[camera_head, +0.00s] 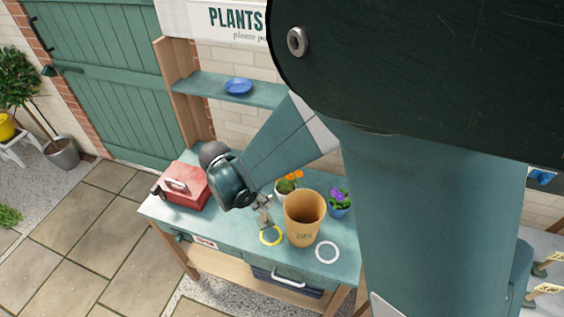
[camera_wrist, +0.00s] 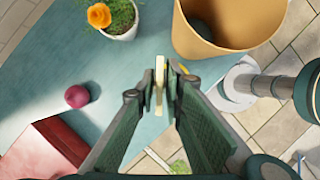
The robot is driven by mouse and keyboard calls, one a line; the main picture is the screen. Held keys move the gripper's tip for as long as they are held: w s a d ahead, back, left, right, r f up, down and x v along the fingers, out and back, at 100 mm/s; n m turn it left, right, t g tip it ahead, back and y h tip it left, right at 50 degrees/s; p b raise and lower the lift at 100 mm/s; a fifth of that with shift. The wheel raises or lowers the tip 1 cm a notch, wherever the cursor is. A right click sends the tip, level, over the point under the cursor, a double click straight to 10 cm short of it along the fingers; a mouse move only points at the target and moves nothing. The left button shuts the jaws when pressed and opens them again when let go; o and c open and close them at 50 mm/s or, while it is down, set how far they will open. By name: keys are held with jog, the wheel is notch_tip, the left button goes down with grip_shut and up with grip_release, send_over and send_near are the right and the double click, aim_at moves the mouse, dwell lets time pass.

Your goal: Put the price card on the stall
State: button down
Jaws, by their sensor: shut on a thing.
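My gripper (camera_head: 262,203) is over the green potting bench (camera_head: 345,265), above the yellow ring (camera_head: 270,236). In the wrist view my gripper (camera_wrist: 166,88) is shut on a thin cream piece (camera_wrist: 159,84) seen edge-on, which looks like the price card. Its face and any writing are hidden. In the head view the held piece is small and hard to make out. At the lower right edge, a pale stall surface (camera_head: 512,290) bears small cream cards on it (camera_head: 549,288), partly cut off.
A tan pot (camera_head: 304,218) stands right of my gripper, with a white ring (camera_head: 327,251) beside it. Orange (camera_head: 290,182) and purple (camera_head: 339,200) flowers stand behind. A red box (camera_head: 185,186) is at left. A dark red ball (camera_wrist: 77,96) lies on the bench.

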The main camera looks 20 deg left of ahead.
jog(key=shift+f, duration=0.1)
dwell(0.3)
jog(key=shift+f, duration=2.05)
jog(key=c, duration=2.4)
grip_release()
jog(key=shift+f, duration=0.1)
jog(key=shift+r, duration=0.25)
jog(key=shift+b+v, duration=0.35)
jog(key=shift+v, duration=5.55)
jog(key=shift+d, duration=0.1)
